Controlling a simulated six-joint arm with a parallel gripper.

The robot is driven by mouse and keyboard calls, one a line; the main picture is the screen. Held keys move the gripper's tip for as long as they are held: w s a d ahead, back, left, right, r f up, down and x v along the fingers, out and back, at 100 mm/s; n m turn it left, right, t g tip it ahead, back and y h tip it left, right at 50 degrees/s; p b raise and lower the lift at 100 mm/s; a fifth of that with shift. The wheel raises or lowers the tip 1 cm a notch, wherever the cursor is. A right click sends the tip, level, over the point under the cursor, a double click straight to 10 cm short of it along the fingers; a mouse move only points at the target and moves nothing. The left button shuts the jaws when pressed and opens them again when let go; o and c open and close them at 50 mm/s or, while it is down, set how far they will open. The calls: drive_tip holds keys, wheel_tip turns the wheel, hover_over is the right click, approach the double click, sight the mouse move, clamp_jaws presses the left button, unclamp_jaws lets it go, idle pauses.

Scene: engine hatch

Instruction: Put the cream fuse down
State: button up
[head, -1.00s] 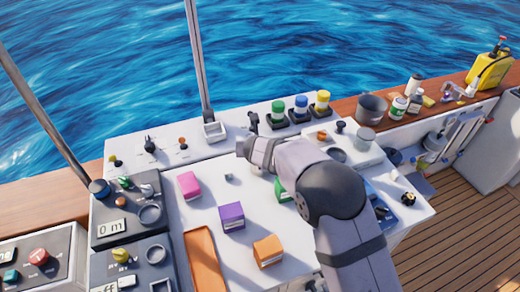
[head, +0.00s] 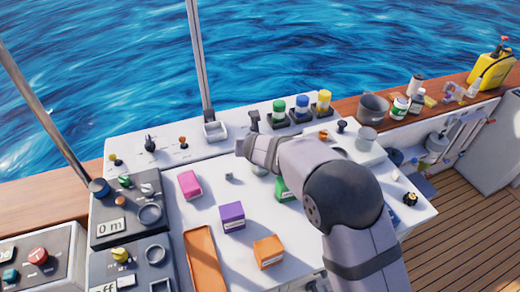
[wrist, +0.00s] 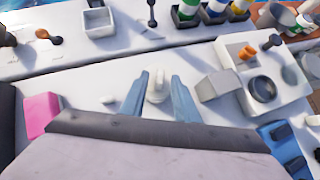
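The cream fuse (wrist: 157,86) shows in the wrist view as a small pale upright piece between my two blue-grey fingers. A gap shows on each side of it, so my gripper (wrist: 159,76) looks open around it, not touching. It appears to stand on the white panel top (wrist: 85,82); its base is partly hidden by my wrist. In the head view, a pale piece that looks like the fuse (head: 259,170) shows just below my wrist, and my fingers are hidden there.
A pink block (head: 189,184), purple block (head: 232,215), orange block (head: 268,251) and partly hidden green block (head: 285,189) stand on the panel. An orange tray (head: 205,262) lies at the front.

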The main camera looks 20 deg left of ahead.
drive_tip(key=v, duration=0.9)
drive_tip(key=shift+b, duration=0.35)
drive_tip(key=s+d+f+m+g+h, duration=0.2)
drive_tip(key=s+d+f+m, duration=0.1)
drive_tip(key=d+m, duration=1)
drive_tip(key=s+d+f+m+g+h, duration=0.25)
drive_tip(key=d+m, duration=0.65)
drive_tip(key=d, duration=0.9)
drive_tip(key=s+d+f+m+g, duration=0.1)
drive_tip(key=s+d+m, duration=0.3)
drive_tip(key=s+m, duration=0.4)
drive_tip(key=s+d+f+m+g+y, duration=0.1)
drive_tip(key=s+d+f+m+g, duration=0.1)
drive_tip(key=s+d+m, duration=0.3)
drive_tip(key=s+m+g, duration=0.1)
drive_tip(key=s+m, duration=0.2)
drive_tip(key=m, duration=0.2)
drive_tip(key=shift+s+f+m, duration=0.2)
drive_tip(key=shift+f+m, duration=0.05)
drive_tip(key=shift+m, duration=0.15)
drive_tip(key=shift+o, duration=0.6)
drive_tip(key=o, duration=0.3)
